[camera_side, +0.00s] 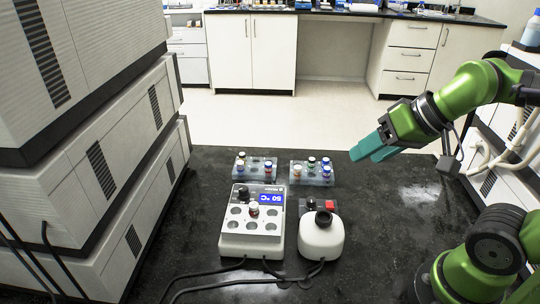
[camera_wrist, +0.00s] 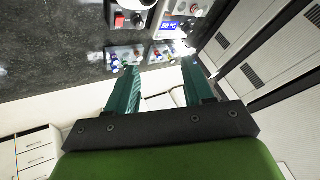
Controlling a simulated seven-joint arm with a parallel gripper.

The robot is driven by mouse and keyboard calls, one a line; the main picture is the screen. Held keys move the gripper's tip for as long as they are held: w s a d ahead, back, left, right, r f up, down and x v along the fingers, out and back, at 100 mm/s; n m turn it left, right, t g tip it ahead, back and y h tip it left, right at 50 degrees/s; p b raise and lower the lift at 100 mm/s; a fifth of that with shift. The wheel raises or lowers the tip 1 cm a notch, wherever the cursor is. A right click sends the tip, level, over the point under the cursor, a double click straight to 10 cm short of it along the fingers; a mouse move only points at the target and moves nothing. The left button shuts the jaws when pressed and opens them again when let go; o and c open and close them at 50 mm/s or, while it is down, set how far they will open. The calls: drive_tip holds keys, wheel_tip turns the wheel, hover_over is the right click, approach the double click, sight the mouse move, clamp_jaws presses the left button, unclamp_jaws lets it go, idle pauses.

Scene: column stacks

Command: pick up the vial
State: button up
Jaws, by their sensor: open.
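Several small capped vials are in view, and I cannot tell which one the task means. One vial with a dark red and white cap (camera_side: 254,209) stands in the white heating block (camera_side: 233,240), whose blue display (camera_side: 271,199) reads 50 °C. Other vials stand in the left rack (camera_side: 257,175) and right rack (camera_side: 312,180), with blue, red, white and dark caps. My gripper (camera_side: 364,156) is up in the air to the right of the racks, its teal fingers apart and empty. In the wrist view my gripper's fingers (camera_wrist: 161,66) are spread, with the racks beyond their tips.
A white mixer with a black top (camera_side: 322,236) stands right of the heating block. Dark cables (camera_side: 225,265) run along the front of the black bench. Tall white instrument stacks (camera_side: 100,165) wall off the left side. Bare bench (camera_side: 390,215) lies to the right of the mixer.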

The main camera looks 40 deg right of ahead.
idle(0.4)
drive_tip(key=n+g+h, duration=0.2)
drive_tip(key=n+g, duration=0.2)
drive_tip(key=g, duration=0.2)
hover_over(254, 204)
drive_tip(key=s, duration=0.1)
drive_tip(key=f, duration=1.1)
drive_tip(key=shift+a+f, duration=0.15)
drive_tip(key=shift+a, duration=0.1)
drive_tip(key=shift+w+d+f, duration=0.1)
drive_tip(key=shift+w+f, duration=0.1)
drive_tip(key=shift+f, duration=1.15)
drive_tip(key=shift+w+d+f, duration=0.1)
drive_tip(key=shift+w+f, duration=0.1)
drive_tip(key=shift+f, duration=1.1)
clamp_jaws()
